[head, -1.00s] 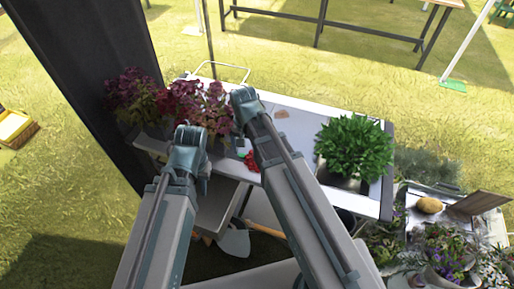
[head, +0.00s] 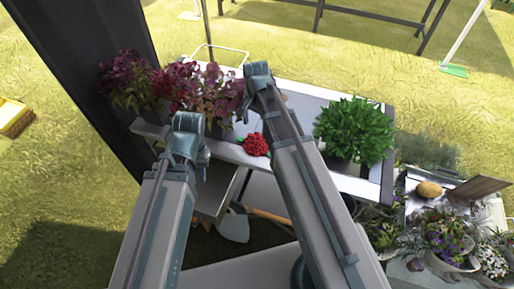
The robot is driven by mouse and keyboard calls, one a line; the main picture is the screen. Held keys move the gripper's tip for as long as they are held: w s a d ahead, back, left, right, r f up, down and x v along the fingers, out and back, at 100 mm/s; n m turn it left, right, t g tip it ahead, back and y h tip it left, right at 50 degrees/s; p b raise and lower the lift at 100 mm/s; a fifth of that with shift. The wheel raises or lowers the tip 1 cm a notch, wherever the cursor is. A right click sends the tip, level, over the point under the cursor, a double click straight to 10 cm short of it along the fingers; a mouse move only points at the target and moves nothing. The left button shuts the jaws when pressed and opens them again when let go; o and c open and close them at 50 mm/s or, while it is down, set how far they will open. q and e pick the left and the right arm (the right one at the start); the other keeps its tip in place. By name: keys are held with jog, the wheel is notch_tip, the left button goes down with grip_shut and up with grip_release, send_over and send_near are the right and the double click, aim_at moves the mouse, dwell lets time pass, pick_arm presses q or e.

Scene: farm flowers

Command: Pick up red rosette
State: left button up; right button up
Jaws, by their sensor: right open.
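The red rosette (head: 256,144) is a small, bright red, ruffled flower head with a bit of green at its left side. It is at the front edge of the white cart table (head: 300,172), just left of my right arm in the picture. My right arm reaches up across the table and bends at a joint beyond the rosette; its jaws are hidden behind the arm. My left arm ends in a bent joint left of the rosette, in front of the purple-red flowers; its jaws do not show.
Purple-red potted flowers (head: 205,92) crowd the table's left end. A green bushy plant (head: 354,130) stands at the right end. A dark post (head: 85,70) rises at the left. A shovel (head: 234,225) lies below the table. More flowers (head: 446,235) stand at the lower right.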

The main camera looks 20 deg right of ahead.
aim_at(257, 139)
jog(key=shift+s+f+b, duration=0.15)
jog(key=shift+f+b, duration=1.65)
jog(key=shift+f, duration=0.3)
jog(key=shift+s+f+b, duration=0.15)
jog(key=shift+f+b, duration=1.65)
jog(key=shift+f, duration=0.25)
jog(key=shift+r, duration=0.1)
jog(key=shift+c, duration=0.2)
jog(key=c, duration=1.2)
